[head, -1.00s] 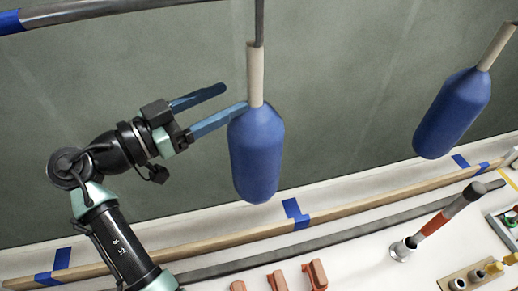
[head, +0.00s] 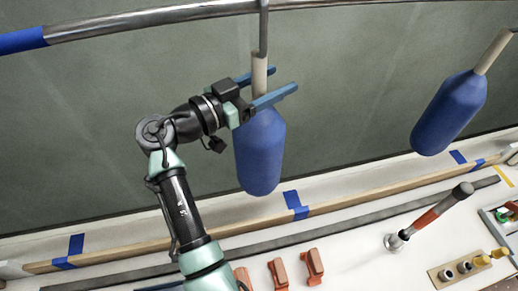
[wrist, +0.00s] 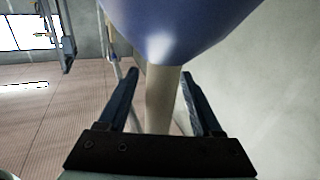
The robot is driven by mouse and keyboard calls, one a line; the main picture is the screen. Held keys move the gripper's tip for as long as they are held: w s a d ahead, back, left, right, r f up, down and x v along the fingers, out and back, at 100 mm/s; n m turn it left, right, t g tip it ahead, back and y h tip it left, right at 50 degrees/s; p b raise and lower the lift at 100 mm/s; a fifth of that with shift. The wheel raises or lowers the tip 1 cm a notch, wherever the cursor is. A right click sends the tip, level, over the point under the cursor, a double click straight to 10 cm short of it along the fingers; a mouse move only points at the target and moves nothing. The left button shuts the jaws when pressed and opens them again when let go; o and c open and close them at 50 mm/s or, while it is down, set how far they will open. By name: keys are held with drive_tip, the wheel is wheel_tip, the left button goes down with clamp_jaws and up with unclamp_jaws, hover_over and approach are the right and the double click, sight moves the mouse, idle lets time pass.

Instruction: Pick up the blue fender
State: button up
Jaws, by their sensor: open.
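Two blue fenders hang from the metal rail by pale necks. The nearer blue fender (head: 259,155) hangs in the middle of the head view, with its pale neck (head: 259,72) above it. The other blue fender (head: 449,112) hangs at the right. My gripper (head: 285,82) is open at the top of the nearer fender, with its blue fingers on either side of the neck. In the wrist view the neck (wrist: 162,95) stands between the two fingers, and the fender's body (wrist: 175,25) fills the top. I see no finger closed on the neck.
The metal rail (head: 165,15) runs across the top. Below is a white ledge with a wooden strip (head: 345,203), orange blocks (head: 279,272), a red-handled tool (head: 430,217) and a fittings board (head: 465,268). Space between the two fenders is free.

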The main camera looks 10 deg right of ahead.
clamp_jaws()
drive_tip(key=shift+r, duration=0.15)
idle(1.1)
